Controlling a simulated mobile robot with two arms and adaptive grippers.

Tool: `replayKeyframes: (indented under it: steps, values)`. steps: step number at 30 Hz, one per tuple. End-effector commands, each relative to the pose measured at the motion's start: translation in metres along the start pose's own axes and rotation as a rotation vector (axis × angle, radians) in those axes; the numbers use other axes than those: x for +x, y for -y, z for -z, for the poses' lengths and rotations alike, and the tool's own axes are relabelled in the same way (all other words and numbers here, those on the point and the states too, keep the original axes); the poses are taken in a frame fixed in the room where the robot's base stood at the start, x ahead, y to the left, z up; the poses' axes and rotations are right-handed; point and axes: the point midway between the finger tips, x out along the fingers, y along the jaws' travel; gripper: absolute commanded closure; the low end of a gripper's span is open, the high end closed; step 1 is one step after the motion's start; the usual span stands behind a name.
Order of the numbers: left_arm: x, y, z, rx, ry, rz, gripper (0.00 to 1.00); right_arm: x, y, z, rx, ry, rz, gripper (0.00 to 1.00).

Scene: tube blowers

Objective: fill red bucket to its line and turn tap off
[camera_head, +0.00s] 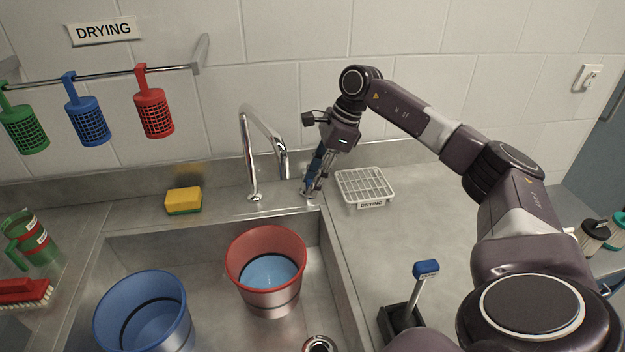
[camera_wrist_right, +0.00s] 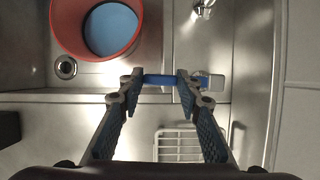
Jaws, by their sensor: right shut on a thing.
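The red bucket (camera_head: 266,242) stands upright in the sink, with light blue water (camera_head: 270,271) inside; it also shows in the right wrist view (camera_wrist_right: 68,30). I cannot make out a fill line on its inner wall. The chrome tap (camera_head: 246,150) arches behind the bucket, and I see no clear stream from its spout. My right gripper (camera_head: 312,186) is at the tap handle, right of the spout. In the right wrist view its fingers (camera_wrist_right: 160,82) are shut on the blue tap handle (camera_wrist_right: 160,79). My left gripper is not in view.
A blue bucket (camera_head: 118,292) stands left in the sink. A yellow and green sponge (camera_head: 183,200) lies on the back ledge. A wire drying rack (camera_head: 365,186) sits just right of my right gripper. A blue-topped lever (camera_head: 426,268) stands on the right counter.

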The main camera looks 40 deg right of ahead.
Motion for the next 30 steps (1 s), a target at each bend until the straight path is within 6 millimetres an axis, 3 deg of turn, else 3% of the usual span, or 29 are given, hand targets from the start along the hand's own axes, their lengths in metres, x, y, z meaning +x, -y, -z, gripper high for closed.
replayKeyframes:
  steps: [12, 13, 17, 26, 30]
  values:
    - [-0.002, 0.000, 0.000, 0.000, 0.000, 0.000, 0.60, -0.003, 0.001, 0.004, -0.059, 0.000, -0.022, 1.00]
    - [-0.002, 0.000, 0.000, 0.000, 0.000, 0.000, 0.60, -0.003, 0.001, 0.004, -0.059, 0.000, -0.022, 0.66]
    - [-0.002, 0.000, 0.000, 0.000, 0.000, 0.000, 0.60, -0.003, 0.001, 0.004, -0.058, 0.000, -0.022, 0.52]
    - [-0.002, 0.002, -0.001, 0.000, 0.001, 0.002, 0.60, -0.003, 0.001, 0.004, -0.057, 0.000, -0.023, 0.50]
    - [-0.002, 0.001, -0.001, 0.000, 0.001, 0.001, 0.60, -0.014, 0.002, 0.004, -0.056, 0.002, -0.020, 0.50]
